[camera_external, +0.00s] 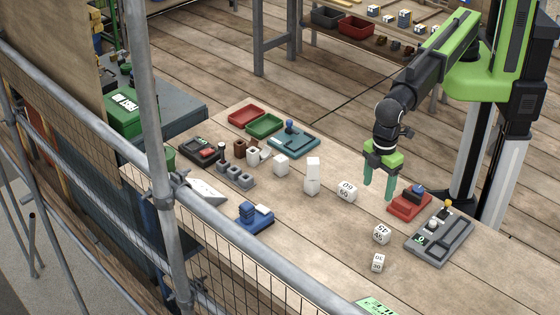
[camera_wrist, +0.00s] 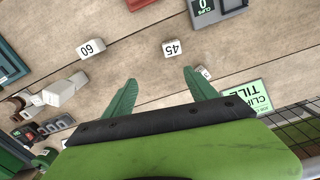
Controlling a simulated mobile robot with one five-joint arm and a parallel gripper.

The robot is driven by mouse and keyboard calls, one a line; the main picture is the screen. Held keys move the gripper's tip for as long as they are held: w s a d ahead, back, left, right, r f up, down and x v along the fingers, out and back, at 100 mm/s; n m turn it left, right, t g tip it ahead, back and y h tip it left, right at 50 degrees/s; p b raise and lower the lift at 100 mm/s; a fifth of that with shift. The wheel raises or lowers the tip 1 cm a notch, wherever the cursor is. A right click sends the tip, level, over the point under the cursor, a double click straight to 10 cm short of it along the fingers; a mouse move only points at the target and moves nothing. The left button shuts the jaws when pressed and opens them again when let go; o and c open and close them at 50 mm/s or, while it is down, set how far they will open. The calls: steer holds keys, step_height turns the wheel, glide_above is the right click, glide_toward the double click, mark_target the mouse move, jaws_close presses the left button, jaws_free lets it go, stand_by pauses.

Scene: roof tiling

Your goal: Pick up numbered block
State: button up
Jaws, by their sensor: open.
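Several white numbered blocks stand on the wooden table. In the external view the block marked 60 (camera_external: 347,191) is just left of my gripper (camera_external: 378,188), the block marked 45 (camera_external: 382,234) is in front of it, and the block marked 30 (camera_external: 378,262) is nearer the table's front edge. My gripper points down with its green fingers apart, empty, above the table. In the wrist view the 60 block (camera_wrist: 91,48) is upper left, the 45 block (camera_wrist: 171,48) lies beyond the fingers, and a small white block (camera_wrist: 203,73) is partly hidden by the right finger.
A red tray (camera_external: 409,204) and a grey tray (camera_external: 440,237) stand right of my gripper. White plain blocks (camera_external: 312,176), a blue holder (camera_external: 254,217) and a teal tray (camera_external: 293,142) are to the left. Scaffold poles and mesh run along the front. A green sign (camera_external: 375,307) lies at the front.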

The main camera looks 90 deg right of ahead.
mark_target(382, 230)
steer(key=s+f+b, duration=0.1)
steer(key=f+b, duration=0.3)
steer(key=s+a+f+b, duration=0.1)
steer(key=f+b, duration=0.2)
steer(key=b, duration=0.1)
steer(key=f+b, duration=0.4)
steer(key=shift+s+a+f, duration=0.35)
steer(key=shift+s, duration=0.05)
steer(key=f+b, duration=0.5)
steer(key=shift+a+f+b, duration=0.25)
steer(key=shift+f+b, duration=0.15)
steer(key=shift+r, duration=0.2)
jaws_close()
steer(key=shift+r+p, duration=0.45)
steer(key=shift+p, duration=0.2)
step_height(382, 230, up, 4)
steer(key=p, duration=0.3)
steer(key=shift+f+p, duration=0.15)
steer(key=shift+p, duration=0.25)
steer(key=w+d+r+p, duration=0.4)
steer(key=d+r+p, duration=0.2)
steer(key=d, duration=0.4)
steer(key=shift+w+d+r+n, duration=0.2)
steer(key=shift+w+d+n, duration=0.1)
steer(key=shift+w+d, duration=0.1)
